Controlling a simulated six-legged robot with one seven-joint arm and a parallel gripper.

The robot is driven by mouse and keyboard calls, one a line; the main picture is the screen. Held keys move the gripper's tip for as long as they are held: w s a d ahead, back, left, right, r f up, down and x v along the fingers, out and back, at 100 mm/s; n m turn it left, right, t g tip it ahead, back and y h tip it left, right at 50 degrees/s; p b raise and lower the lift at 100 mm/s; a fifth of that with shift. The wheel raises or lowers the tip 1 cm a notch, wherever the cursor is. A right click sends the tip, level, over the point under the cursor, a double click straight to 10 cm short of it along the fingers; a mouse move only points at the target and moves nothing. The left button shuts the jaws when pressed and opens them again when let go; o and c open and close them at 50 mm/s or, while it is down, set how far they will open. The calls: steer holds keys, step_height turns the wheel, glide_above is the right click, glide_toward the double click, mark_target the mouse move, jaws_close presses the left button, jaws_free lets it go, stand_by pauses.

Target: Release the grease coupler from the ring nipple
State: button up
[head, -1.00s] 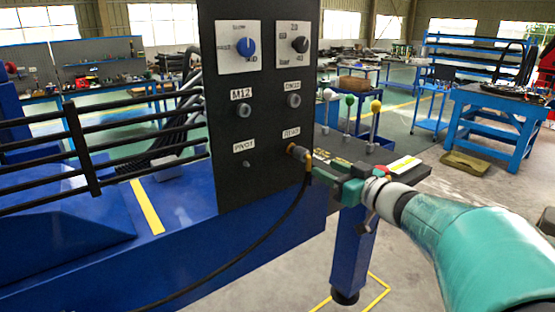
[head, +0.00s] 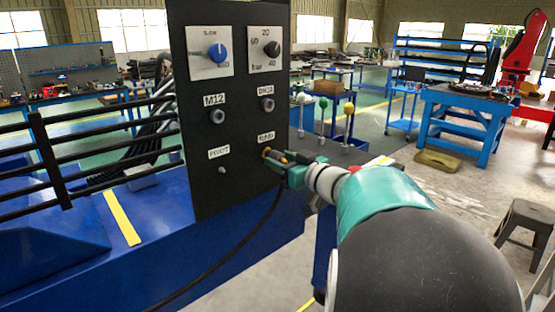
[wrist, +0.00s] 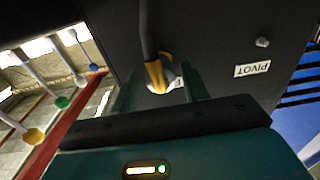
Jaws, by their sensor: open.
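The grease coupler (head: 272,154), yellow and dark, sits at the lower right fitting of the black panel with a black hose (head: 258,222) hanging from it. In the wrist view the coupler (wrist: 160,74) is against the panel, with the hose running to the top edge. The ring nipple is hidden behind the coupler. My gripper (head: 283,166) is at the coupler. In the wrist view my gripper (wrist: 160,85) is open, with one finger on either side of the coupler; I cannot tell whether they touch it.
The black panel (head: 240,125) carries two knobs, upper fittings and a bare PIVOT nipple (head: 222,170) left of the coupler. Levers with white, green and yellow knobs (head: 323,103) stand to the right. A blue beam (head: 215,255) runs below. A stool (head: 527,220) stands at far right.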

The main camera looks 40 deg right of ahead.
steer(key=c, duration=0.9)
steer(key=shift+s, duration=0.2)
steer(key=shift+s, duration=1.8)
